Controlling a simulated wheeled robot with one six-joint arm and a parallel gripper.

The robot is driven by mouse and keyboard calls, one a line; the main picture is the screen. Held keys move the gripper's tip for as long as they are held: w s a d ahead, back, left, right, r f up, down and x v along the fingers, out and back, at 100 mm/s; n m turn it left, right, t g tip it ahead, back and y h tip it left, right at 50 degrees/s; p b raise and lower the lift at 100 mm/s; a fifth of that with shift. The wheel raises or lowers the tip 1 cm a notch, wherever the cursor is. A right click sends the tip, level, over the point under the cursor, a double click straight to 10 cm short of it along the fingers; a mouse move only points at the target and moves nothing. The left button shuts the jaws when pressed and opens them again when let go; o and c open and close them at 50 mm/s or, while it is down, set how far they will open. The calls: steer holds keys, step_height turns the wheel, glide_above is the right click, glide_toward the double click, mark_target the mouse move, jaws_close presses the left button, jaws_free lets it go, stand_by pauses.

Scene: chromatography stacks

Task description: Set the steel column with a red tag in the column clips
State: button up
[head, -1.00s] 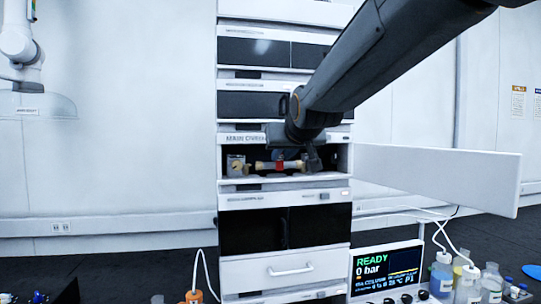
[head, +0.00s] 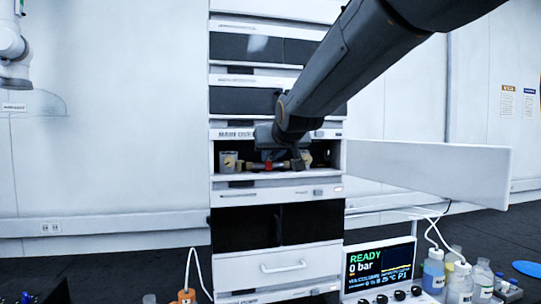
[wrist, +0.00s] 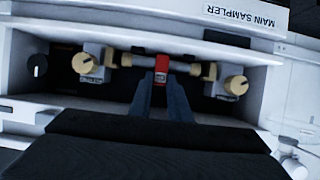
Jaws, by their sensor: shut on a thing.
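The steel column (wrist: 136,61) with its red tag (wrist: 161,68) lies level in the open oven compartment (head: 330,173). My gripper (wrist: 160,82) is shut on it at the tag. In the head view the red tag (head: 267,167) shows below my gripper (head: 281,161). In the wrist view the column spans between two blocks with round beige knobs, one at the left (wrist: 83,63) and one at the right (wrist: 236,85). I cannot make out the column clips, nor tell whether the column is seated in them.
The oven door (head: 430,172) stands open to the right. The compartment's front lip (head: 280,183) runs below the column. A screen reading READY, 0 bar (head: 380,268) and several bottles (head: 459,282) stand low at the right.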

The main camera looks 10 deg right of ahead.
steer(key=o, duration=1)
steer(key=shift+s+r+p, duration=0.15)
steer(key=shift+s+p, duration=1.35)
steer(key=shift+s, duration=0.85)
steer(key=shift+s+r+p, duration=0.15)
steer(key=shift+s+p, duration=1.3)
steer(key=shift+s, duration=0.9)
steer(key=shift+s+r+p, duration=0.15)
steer(key=shift+s+p, duration=1.35)
steer(key=shift+s, duration=0.85)
